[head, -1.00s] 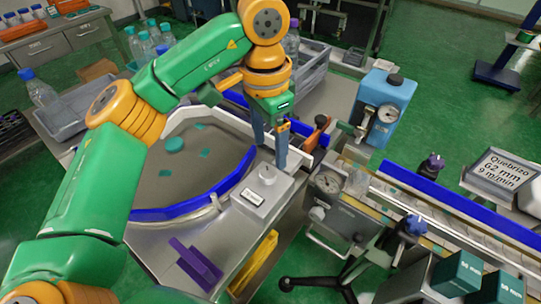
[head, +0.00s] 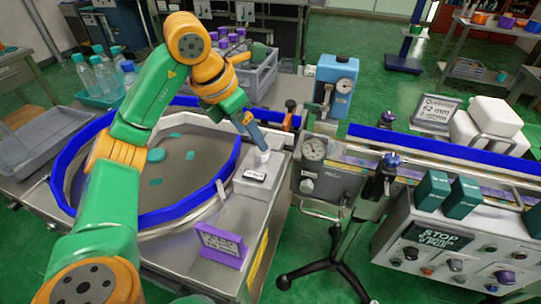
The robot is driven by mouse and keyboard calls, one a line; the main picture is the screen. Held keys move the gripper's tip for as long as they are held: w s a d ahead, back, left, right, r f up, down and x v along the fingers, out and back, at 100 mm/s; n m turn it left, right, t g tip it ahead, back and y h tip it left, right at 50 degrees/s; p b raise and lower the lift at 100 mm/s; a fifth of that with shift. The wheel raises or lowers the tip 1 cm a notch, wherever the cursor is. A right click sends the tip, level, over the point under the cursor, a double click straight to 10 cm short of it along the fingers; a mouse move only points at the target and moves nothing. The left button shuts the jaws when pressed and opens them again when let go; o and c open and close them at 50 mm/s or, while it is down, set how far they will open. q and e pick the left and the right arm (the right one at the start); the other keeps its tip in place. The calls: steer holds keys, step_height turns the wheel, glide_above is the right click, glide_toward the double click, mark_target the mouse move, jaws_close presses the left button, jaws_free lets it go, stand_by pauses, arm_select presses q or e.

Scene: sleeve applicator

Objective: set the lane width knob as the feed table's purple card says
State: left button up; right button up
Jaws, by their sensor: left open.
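My right gripper is not in view.
A round bowl with a blue rim (head: 190,213) holds teal pieces. Right of the knob are a dial gauge (head: 314,150), a blue gauge unit (head: 338,88) and a conveyor with a blue rail (head: 430,150). A control panel (head: 450,262) is at right.

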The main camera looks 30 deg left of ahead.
mark_target(259, 151)
arm_select(q)
steer(key=x, duration=0.5)
steer(key=shift+w+f, duration=0.3)
steer(key=shift+w, duration=0.05)
steer(key=shift+f, duration=0.35)
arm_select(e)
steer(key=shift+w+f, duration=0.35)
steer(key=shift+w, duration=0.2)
arm_select(q)
steer(key=shift+w, duration=0.1)
jaws_close()
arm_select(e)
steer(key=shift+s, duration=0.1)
